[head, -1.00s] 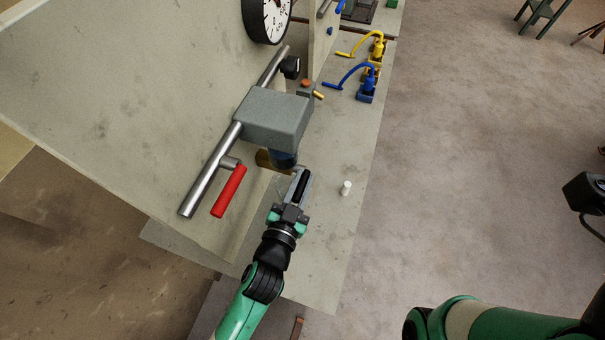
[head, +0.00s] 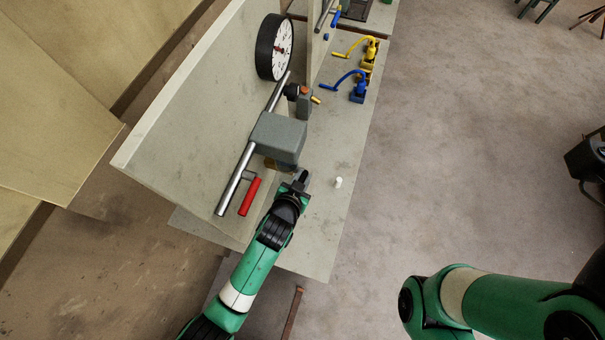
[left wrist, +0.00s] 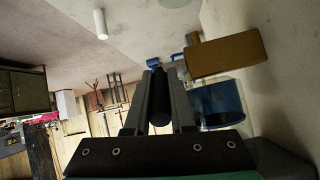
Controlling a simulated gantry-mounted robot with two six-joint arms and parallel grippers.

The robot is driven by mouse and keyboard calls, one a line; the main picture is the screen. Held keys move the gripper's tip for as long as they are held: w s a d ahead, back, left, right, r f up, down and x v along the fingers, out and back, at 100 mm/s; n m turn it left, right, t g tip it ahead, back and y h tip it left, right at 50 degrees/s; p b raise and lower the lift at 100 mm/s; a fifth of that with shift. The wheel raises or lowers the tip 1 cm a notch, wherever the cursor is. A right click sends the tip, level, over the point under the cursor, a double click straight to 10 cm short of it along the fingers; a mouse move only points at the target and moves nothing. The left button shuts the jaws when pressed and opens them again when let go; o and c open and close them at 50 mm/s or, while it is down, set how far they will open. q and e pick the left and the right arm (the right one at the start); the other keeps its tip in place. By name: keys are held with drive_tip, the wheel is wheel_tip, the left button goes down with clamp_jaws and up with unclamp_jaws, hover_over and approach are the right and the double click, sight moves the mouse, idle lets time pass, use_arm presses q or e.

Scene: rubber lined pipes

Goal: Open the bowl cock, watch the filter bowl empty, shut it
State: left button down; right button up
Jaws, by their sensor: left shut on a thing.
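The filter's grey housing (head: 278,137) sits on a steel pipe along the panel. Below it, the blue see-through filter bowl (left wrist: 218,103) shows in the left wrist view, beside a brass-brown block (left wrist: 225,57). In the head view the bowl is mostly hidden under the housing. My left gripper (head: 303,177) is just to the lower right of the housing. In the left wrist view its fingers are closed on a dark bar-like piece (left wrist: 160,97), seemingly the bowl cock's handle, beside the bowl. The liquid level is not clear. My right gripper is outside the views.
A red lever (head: 250,196) hangs by the pipe's lower end. A round dial (head: 275,47) stands above. A small white cylinder (head: 338,182) stands on the bench to the right. Blue (head: 357,88) and yellow (head: 368,55) hand-levered units are farther back. The bench's right side is mostly clear.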

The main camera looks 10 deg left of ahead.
use_arm(q)
drive_tip(key=c, duration=0.8)
unclamp_jaws()
drive_tip(key=shift+d, duration=0.1)
drive_tip(key=shift+o, duration=0.2)
